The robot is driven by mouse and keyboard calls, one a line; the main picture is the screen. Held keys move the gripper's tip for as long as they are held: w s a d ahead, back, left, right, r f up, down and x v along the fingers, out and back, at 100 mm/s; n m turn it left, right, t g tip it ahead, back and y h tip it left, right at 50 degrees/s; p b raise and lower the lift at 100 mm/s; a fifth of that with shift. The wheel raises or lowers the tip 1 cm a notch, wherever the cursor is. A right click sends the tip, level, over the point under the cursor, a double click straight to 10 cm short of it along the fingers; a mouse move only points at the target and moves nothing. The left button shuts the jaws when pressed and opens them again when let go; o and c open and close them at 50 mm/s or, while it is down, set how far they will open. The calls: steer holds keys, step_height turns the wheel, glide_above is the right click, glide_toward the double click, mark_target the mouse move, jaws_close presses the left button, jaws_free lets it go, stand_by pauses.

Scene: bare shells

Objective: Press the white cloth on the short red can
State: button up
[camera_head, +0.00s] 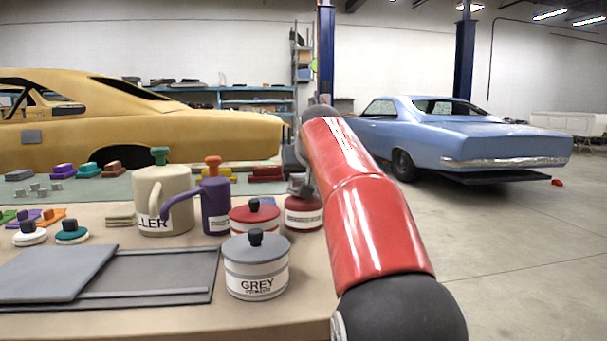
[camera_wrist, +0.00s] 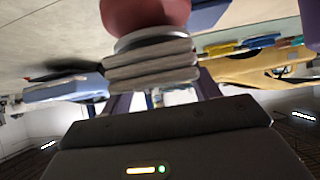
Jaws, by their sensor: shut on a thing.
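A short red can (camera_head: 303,216) with a white label stands at the back right of the bench. My gripper (camera_head: 300,184) is right above it, largely hidden by my red arm. In the wrist view, which is upside down, my gripper (camera_wrist: 160,92) is shut on the folded white cloth (camera_wrist: 150,66), a stack of several pale layers. The cloth lies against the grey rim of a red can (camera_wrist: 146,14); whether it bears down firmly cannot be told. In the head view the held cloth is barely visible.
A second red can (camera_head: 254,218), a grey can (camera_head: 256,270), a purple jug (camera_head: 215,205) and a cream jug (camera_head: 165,200) stand close to the left. Grey panels (camera_head: 60,273) lie at front left. A folded beige cloth (camera_head: 121,216) lies by the cream jug.

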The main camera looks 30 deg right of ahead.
steer(key=shift+f+b, duration=0.3)
steer(key=shift+f, duration=0.15)
stand_by(0.6)
step_height(320, 180, up, 5)
steer(key=p, duration=0.4)
steer(key=shift+f, duration=0.15)
steer(key=shift+r, duration=1.2)
